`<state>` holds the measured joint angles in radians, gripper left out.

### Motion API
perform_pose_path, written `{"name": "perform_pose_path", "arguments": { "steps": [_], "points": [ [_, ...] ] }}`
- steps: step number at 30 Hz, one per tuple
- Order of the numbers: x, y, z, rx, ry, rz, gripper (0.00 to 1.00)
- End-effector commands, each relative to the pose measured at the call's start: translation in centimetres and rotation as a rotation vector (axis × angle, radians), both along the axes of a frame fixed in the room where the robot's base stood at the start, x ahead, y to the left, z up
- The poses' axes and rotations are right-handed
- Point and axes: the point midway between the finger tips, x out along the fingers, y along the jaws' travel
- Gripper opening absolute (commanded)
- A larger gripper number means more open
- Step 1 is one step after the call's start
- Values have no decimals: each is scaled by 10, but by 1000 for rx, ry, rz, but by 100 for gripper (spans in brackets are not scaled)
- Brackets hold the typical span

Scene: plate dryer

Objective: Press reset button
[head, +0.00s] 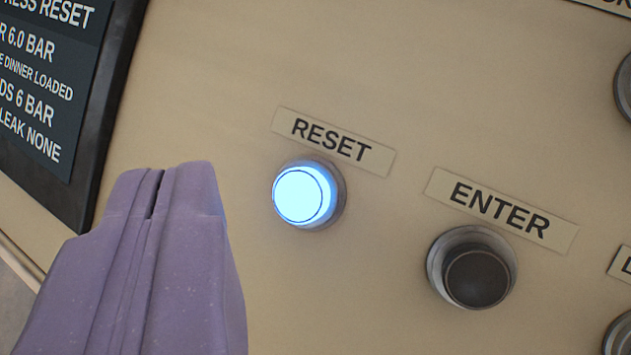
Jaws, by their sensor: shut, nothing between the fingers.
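The reset button (303,194) glows bright blue-white in a grey metal ring on a beige panel. A label reading RESET (332,141) is fixed just above it. My gripper (160,175) is purple, shut and empty, in the lower left of the head view. Its tips show to the left of the reset button, with a strip of panel visible between them. The gap in depth between the tips and the panel is hard to tell. The reset button is in full view.
A dark, unlit button (477,276) under an ENTER label (500,208) sits to the lower right. Other buttons are cut off at the right edge. A dark screen (45,85) with text, in a black frame, is at the upper left. The panel above RESET is bare.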

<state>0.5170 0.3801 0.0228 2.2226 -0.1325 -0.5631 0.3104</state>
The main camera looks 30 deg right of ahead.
Motion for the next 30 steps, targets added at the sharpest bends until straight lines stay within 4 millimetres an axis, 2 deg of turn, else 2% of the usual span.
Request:
{"name": "perform_pose_path", "arguments": {
  "steps": [3, 10, 30],
  "points": [
    [3, -9, -18, 1, 0, -2, 0],
    [7, -20, -39, 0, -1, 0, 0],
    [8, -24, -43, 0, -1, -1, 0]
  ]
}}
